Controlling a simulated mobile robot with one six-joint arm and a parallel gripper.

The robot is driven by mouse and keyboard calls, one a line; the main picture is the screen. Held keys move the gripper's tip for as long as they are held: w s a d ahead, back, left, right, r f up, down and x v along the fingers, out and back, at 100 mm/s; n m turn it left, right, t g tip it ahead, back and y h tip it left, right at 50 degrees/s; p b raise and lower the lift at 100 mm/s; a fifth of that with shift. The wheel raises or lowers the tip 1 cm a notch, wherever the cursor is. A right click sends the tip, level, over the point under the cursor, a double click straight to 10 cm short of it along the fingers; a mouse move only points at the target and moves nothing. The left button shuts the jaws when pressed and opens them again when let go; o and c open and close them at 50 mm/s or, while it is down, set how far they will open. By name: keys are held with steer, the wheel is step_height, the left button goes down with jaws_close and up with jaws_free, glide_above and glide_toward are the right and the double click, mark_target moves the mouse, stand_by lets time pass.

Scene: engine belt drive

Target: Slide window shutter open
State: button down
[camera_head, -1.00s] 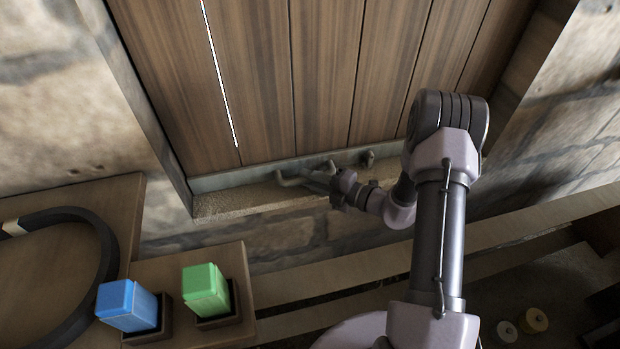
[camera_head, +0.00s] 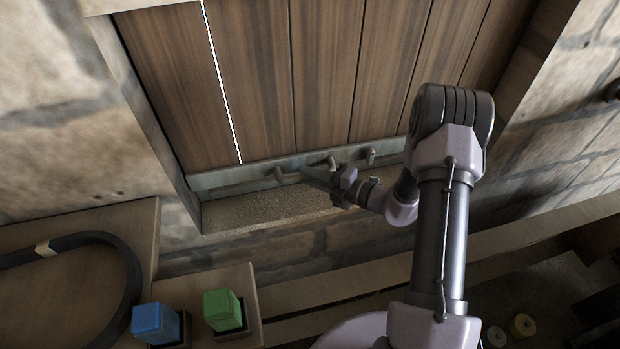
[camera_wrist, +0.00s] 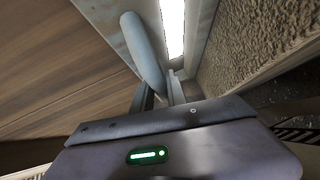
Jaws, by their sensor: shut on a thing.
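The window shutter (camera_head: 320,80) is made of upright wooden planks with a grey metal rail (camera_head: 240,177) along its bottom edge. Its rail stands a little above the stone sill (camera_head: 250,212). A bent grey handle (camera_head: 281,174) sticks out from the rail; its rounded bar fills the upper middle of the wrist view (camera_wrist: 142,48). My gripper (camera_head: 312,173) is shut on the handle. In the wrist view its fingers (camera_wrist: 165,92) meet the lower end of the bar, and the exact contact is partly hidden by the gripper body.
A bright strip of light (camera_wrist: 173,25) shows between rail and sill. A blue block (camera_head: 155,323) and a green block (camera_head: 222,309) stand in dark holders on the wooden bench at lower left, beside a black belt (camera_head: 128,270). Stone wall (camera_head: 60,150) flanks the window.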

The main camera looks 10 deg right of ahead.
mark_target(310, 44)
step_height(310, 44, up, 36)
steer(key=p, duration=2.7)
steer(key=shift+r, duration=0.15)
steer(key=c, duration=1.6)
jaws_free()
steer(key=b+v, duration=0.2)
steer(key=v, duration=1.5)
steer(key=shift+s, duration=0.15)
steer(key=shift+d, duration=0.15)
